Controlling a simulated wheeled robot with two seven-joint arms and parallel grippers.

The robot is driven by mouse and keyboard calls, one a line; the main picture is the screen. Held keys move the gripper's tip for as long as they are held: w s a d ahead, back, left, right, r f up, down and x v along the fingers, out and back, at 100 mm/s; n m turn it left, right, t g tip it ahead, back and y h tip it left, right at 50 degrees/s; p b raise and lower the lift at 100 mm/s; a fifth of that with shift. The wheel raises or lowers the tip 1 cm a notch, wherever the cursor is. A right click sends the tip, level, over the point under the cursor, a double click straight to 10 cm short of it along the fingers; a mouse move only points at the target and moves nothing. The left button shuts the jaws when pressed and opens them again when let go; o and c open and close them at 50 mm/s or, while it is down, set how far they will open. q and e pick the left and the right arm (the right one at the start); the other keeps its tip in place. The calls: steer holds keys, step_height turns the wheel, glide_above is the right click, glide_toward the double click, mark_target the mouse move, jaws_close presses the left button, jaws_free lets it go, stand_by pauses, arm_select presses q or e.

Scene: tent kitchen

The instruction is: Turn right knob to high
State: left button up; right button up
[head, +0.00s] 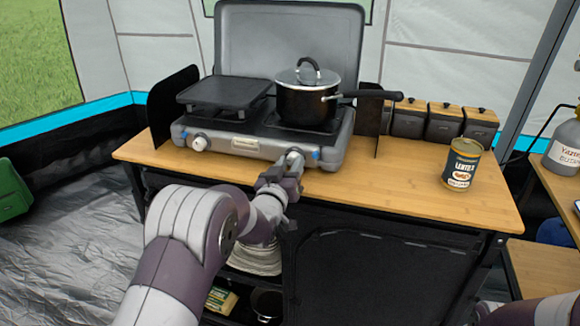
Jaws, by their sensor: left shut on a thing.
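The camping stove (245,145) stands on the wooden table with its lid raised at the back. Its left knob (199,143) is white and shows clearly on the front panel. The right knob (295,152) is at the right of the front panel, mostly hidden by my left gripper. My left gripper (291,163) reaches up from the front and is shut on the right knob. The knob's setting cannot be read. A small part of my right arm shows at the bottom right; its gripper is out of view.
A black pot (303,102) with a lid sits on the right burner, its handle pointing right. A black griddle (225,92) covers the left burner. A can (461,165) and several dark canisters (444,122) stand to the right. The table's front right (400,190) is clear.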

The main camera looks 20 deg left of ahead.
arm_select(q)
steer(key=shift+f, duration=0.15)
steer(key=o, duration=0.8)
steer(key=shift+c, duration=0.2)
steer(key=s, duration=1.2)
steer(key=shift+s+a+f+p, duration=0.35)
steer(key=shift+a+f+p, duration=0.05)
steer(key=shift+f+p, duration=0.05)
